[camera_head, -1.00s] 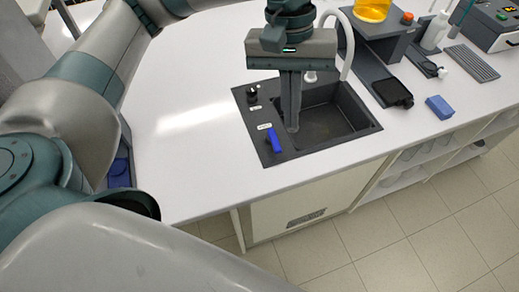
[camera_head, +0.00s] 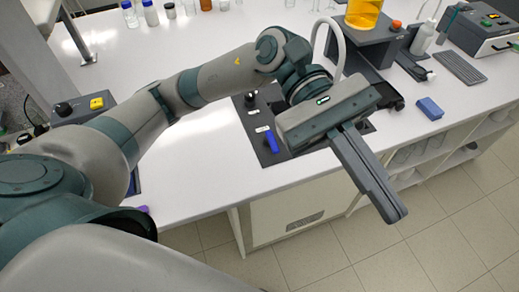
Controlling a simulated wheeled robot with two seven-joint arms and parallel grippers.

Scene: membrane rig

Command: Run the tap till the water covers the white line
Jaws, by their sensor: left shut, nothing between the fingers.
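The dark sink (camera_head: 265,153) is set in the white counter, its basin mostly hidden by my left gripper. The white curved tap (camera_head: 338,40) rises behind it, its outlet hidden. A blue lever (camera_head: 271,142) and a black knob (camera_head: 250,99), each with a small white label, sit on the sink's left rim. My left gripper (camera_head: 395,213) is shut and empty, tilted with its fingers pointing down and right past the counter's front edge in the picture. I cannot see the white line, any water in the basin or any flow. My right gripper is not in view.
A vessel of orange liquid (camera_head: 363,13) stands on a dark stand behind and right of the sink. A blue block (camera_head: 430,108) lies on the counter at right. A control box (camera_head: 83,106) stands at left. Several bottles line the back. The counter left of the sink is clear.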

